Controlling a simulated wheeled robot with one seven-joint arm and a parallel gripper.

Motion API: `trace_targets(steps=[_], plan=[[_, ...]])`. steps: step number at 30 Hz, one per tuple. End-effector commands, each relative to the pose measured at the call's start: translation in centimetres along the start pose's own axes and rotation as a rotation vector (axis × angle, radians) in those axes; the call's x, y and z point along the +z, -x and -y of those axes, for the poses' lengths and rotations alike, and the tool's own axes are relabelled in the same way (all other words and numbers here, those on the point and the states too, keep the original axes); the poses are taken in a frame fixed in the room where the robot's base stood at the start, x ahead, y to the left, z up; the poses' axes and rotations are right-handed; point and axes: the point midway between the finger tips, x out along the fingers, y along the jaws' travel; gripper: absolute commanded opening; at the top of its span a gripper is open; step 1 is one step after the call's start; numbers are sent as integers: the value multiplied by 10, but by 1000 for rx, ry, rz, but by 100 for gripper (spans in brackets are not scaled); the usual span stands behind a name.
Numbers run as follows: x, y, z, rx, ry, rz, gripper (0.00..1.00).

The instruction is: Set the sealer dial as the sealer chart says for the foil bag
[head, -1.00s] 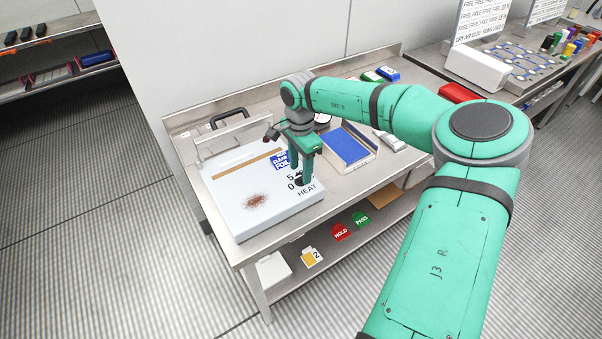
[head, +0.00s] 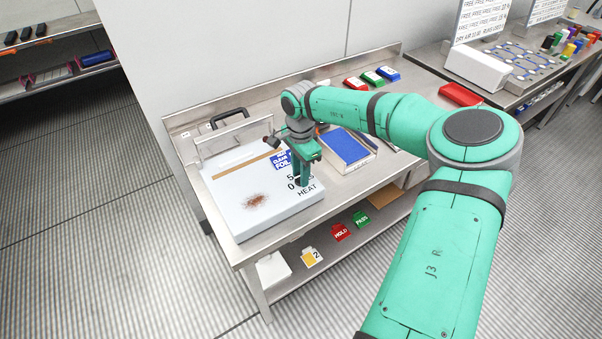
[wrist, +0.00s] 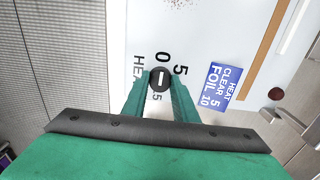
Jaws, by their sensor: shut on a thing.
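The sealer (head: 235,193) is a pale box on the steel bench. Its dial (wrist: 160,79) is a round black knob with a white line, beside printed "0", "5" and "HEAT". In the wrist view the line lies nearly upright in the picture, one end toward the 0; which end is the pointer I cannot tell. My gripper (wrist: 160,82) is shut on the dial, one finger on each side; it also shows in the head view (head: 303,182). The blue sealer chart (wrist: 218,86) reads HEAT, CLEAR 5, FOIL 10.
A blue-filled tray (head: 345,147) stands right of the sealer. Red, green and blue blocks (head: 372,78) lie at the bench's back, and a red tray (head: 460,95) at its right end. HOLD (head: 341,232) and PASS (head: 361,219) tags are on the lower shelf.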

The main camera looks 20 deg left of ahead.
Motion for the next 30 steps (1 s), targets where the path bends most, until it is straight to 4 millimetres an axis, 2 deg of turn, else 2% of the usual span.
trace_targets(steps=[11,30], plan=[[0,0,0,-1,-189,2,4],[0,1,0,0,-790,0,4]])
